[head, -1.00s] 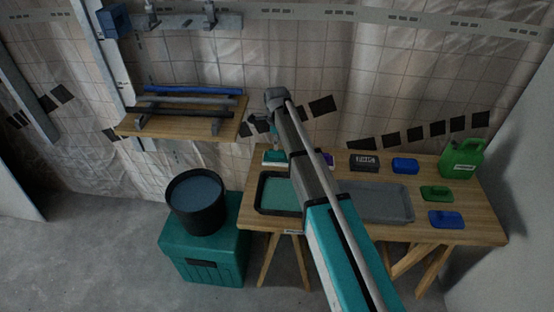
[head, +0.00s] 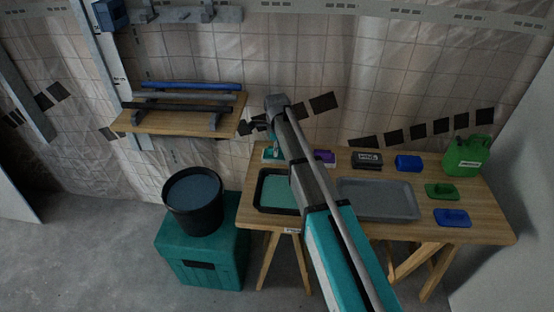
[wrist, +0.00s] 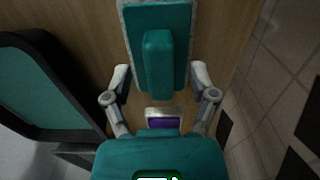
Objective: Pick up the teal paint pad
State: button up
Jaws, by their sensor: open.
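The teal paint pad (wrist: 180,18) lies on the wooden table, its raised teal handle (wrist: 158,62) facing my wrist camera. In the head view the pad (head: 268,157) shows small at the table's back left, partly covered by my gripper. My gripper (wrist: 160,78) is open, with one fingertip to each side of the handle's near end. A gap shows on both sides, and nothing is held. I cannot tell exactly how far the fingertips are above the pad.
A black tray with teal paint (head: 277,190) lies in front of the pad. A purple pad (head: 325,157) is to its right. A grey tray (head: 375,198), blue and green pads and a green jug (head: 466,157) are farther right. The tiled wall stands close behind.

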jog(key=shift+f, duration=0.4)
dwell(0.3)
grip_shut()
